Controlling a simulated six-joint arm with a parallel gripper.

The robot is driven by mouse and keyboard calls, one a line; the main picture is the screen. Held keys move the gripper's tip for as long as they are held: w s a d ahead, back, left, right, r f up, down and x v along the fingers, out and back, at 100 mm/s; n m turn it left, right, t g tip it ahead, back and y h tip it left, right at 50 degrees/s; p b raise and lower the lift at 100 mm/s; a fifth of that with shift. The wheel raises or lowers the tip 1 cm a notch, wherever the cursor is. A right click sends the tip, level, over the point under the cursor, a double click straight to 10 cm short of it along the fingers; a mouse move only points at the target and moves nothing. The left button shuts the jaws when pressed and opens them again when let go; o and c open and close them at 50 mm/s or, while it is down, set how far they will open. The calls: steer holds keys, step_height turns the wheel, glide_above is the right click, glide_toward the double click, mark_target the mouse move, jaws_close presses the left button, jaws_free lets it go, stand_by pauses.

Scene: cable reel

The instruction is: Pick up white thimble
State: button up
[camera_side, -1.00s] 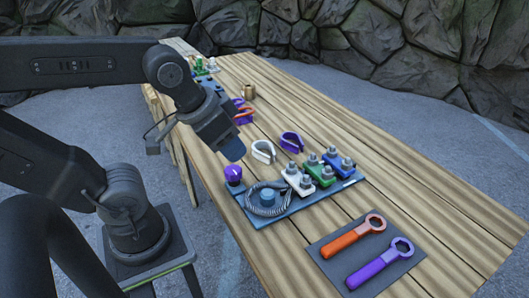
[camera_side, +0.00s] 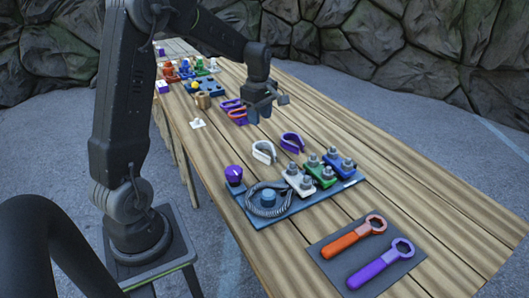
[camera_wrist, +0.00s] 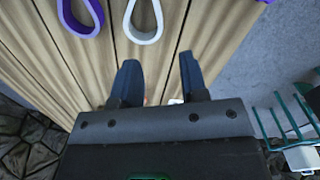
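The white thimble (camera_side: 258,147) is a teardrop-shaped loop on the wooden table, left of a purple thimble (camera_side: 292,138). In the wrist view the white thimble (camera_wrist: 143,38) shows at the top, ahead of my fingers and cut off by the frame edge. My gripper (camera_side: 262,114) points down above the table, behind the white thimble and apart from it. In the wrist view its two dark blue fingers (camera_wrist: 160,72) are spread with a clear gap and nothing held between them.
A blue board (camera_side: 292,207) with a coiled cable, purple knob and bolted clamps lies in front. Orange and purple wrenches lie on a dark mat (camera_side: 332,246). Orange and purple thimbles (camera_side: 236,115) lie left of my gripper. The table's right side is clear.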

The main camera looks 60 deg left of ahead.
glide_above(260, 153)
steer(key=shift+n, duration=0.4)
steer(key=f, duration=0.8)
steer(key=shift+a+f, duration=0.25)
steer(key=shift+f, duration=0.15)
steer(key=shift+w+d+f, duration=0.1)
steer(key=shift+f, duration=2.85)
jaws_close()
